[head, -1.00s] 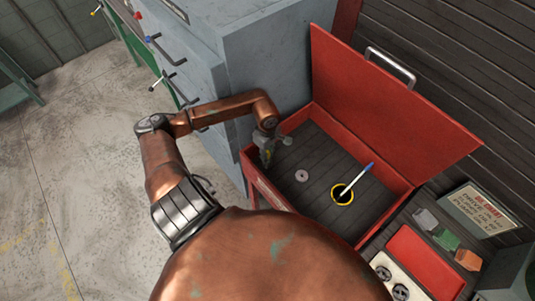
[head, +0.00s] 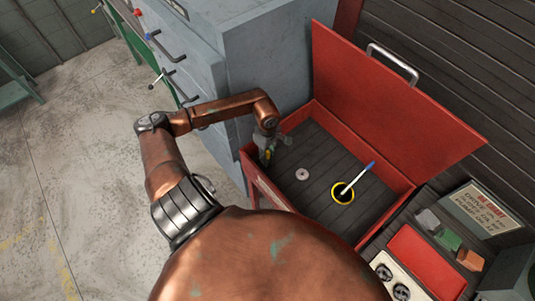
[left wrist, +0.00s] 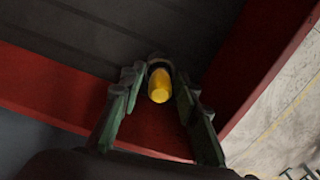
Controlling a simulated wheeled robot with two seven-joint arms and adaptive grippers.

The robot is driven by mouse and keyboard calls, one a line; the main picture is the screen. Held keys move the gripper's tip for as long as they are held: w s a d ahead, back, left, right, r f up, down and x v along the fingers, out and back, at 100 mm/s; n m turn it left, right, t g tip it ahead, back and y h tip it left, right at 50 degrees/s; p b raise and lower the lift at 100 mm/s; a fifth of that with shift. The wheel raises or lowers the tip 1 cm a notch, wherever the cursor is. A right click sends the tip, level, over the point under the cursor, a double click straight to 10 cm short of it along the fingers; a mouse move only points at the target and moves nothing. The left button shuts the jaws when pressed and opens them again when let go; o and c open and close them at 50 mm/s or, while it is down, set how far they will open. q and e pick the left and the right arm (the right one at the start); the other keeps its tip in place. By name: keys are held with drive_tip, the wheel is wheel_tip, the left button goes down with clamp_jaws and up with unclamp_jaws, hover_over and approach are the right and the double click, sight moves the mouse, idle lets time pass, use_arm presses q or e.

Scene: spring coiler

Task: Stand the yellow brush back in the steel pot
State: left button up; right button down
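My left gripper (head: 267,150) points down into the near left corner of the open red box. It has a yellow piece, the yellow brush (left wrist: 159,86), between its fingertips. A dark round pot with a yellow rim (head: 333,200) stands on the box floor and holds a slim white stick with a blue end (head: 368,168), leaning right. I cannot make out whether this pot is steel. My right gripper is not in view.
The red box (head: 385,205) has its lid (head: 390,100) raised at the back. A small pinkish ring (head: 302,174) lies on its dark floor, between gripper and pot. A grey cabinet (head: 265,65) stands behind the left side. A red tray (head: 425,262) and small blocks lie at right.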

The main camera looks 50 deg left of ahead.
use_arm(q)
drive_tip(key=shift+o, duration=0.7)
drive_tip(key=shift+r, duration=0.25)
wheel_tip(320, 180, up, 7)
drive_tip(key=shift+s, duration=0.1)
